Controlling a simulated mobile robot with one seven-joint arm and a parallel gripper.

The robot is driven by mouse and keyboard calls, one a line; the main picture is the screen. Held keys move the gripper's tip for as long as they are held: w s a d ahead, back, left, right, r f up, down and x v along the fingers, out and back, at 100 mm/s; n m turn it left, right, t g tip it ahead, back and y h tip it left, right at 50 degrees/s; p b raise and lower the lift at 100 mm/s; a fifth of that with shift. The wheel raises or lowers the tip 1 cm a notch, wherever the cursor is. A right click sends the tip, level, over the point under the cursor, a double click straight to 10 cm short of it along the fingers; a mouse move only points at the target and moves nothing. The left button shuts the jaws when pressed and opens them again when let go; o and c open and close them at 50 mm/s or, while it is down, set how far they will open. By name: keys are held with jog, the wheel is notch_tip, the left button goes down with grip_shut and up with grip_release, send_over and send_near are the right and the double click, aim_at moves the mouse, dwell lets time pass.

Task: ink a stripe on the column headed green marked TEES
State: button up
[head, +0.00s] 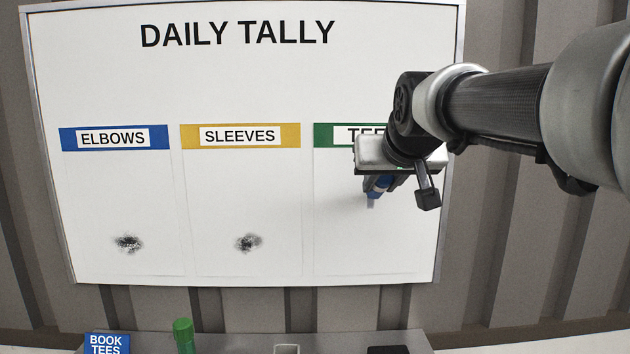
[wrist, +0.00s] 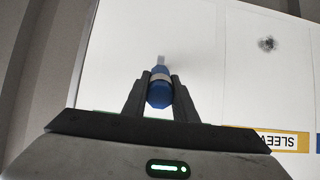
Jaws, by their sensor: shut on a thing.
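The whiteboard (head: 250,85) headed DAILY TALLY carries three columns. The TEES column (head: 340,240), under a green header (head: 323,137), is at the right; my arm partly covers its label. Its visible surface is blank white. My gripper (head: 378,184) is in front of the upper part of this column, shut on a blue marker (head: 372,192). In the wrist view the marker (wrist: 160,92) sits between both fingers, its pale tip pointing toward the board. I cannot tell whether the tip touches the board.
The ELBOWS (head: 112,200) and SLEEVES (head: 240,200) columns each have a dark smudge low down. Below the board a ledge (head: 240,342) holds a green-topped object (head: 184,335), a blue BOOK TEES sign (head: 107,344), a pale holder (head: 286,349) and a dark block (head: 388,350).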

jog(key=shift+w+r+p, duration=0.1)
jog(key=shift+r+p, duration=0.65)
jog(key=shift+r, duration=0.8)
notch_tip(320, 180, down, 6)
jog(key=b, duration=0.6)
dwell(0.5)
jog(key=s+b, duration=0.2)
jog(key=s, duration=0.4)
dwell(0.4)
jog(key=s+b, duration=0.1)
jog(key=s, duration=0.2)
